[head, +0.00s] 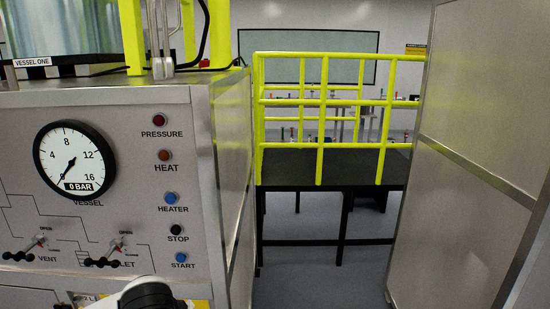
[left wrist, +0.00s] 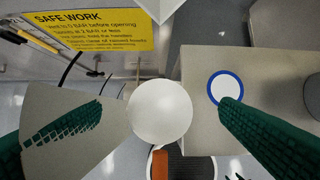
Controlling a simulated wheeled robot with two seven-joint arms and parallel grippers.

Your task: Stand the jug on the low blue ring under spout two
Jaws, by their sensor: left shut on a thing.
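In the left wrist view a plain white round shape, which I take to be the jug (left wrist: 160,110) seen end-on, lies between the green fingers of my left gripper (left wrist: 163,106). The gripper is shut on it, though the contact is not clear in this view. The blue ring (left wrist: 213,75) has a pale middle and lies flat on a beige surface, just right of the jug and by the tip of the right-hand finger. The jug is apart from the ring in the picture; its height above it is unclear. Spout two cannot be made out. My right gripper is not in view.
A yellow safety sign (left wrist: 95,30) is at upper left in the wrist view. In the head view the steel control panel (head: 110,230) has a gauge (head: 75,160), buttons and valve levers. A yellow-railed platform (head: 330,160) stands beyond; a tall grey cabinet (head: 470,150) is on the right.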

